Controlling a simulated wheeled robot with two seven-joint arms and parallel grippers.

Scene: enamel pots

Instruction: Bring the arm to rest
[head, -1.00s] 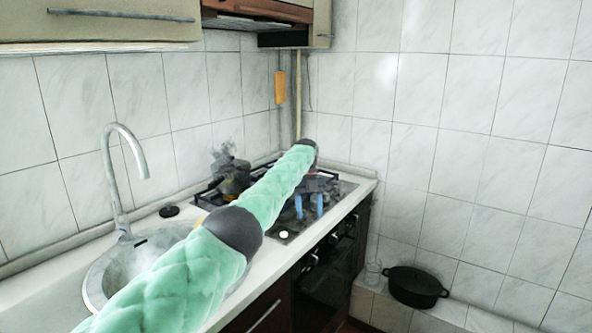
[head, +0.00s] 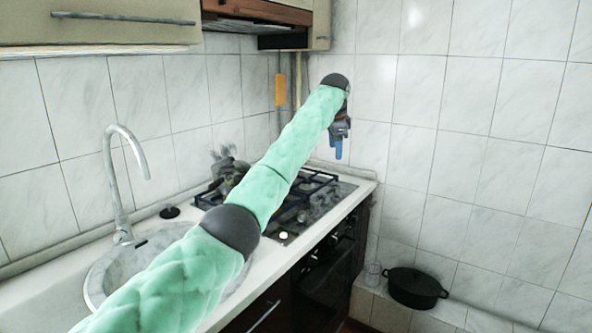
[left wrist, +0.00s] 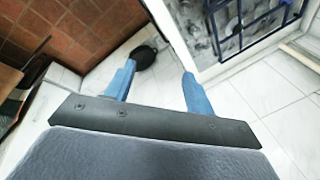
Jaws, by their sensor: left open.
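My left arm reaches from the lower left across the sink and stove in the head view. My left gripper (head: 338,149) hangs at its far end, raised above the right part of the stove, in front of the tiled wall. In the left wrist view its two blue fingers (left wrist: 160,88) stand wide apart with nothing between them. My right gripper does not show.
The gas stove (head: 310,200) has a dark pot (head: 230,172) at its back left, partly hidden by my arm. A sink (head: 105,272) with a tall faucet (head: 112,180) is at left.

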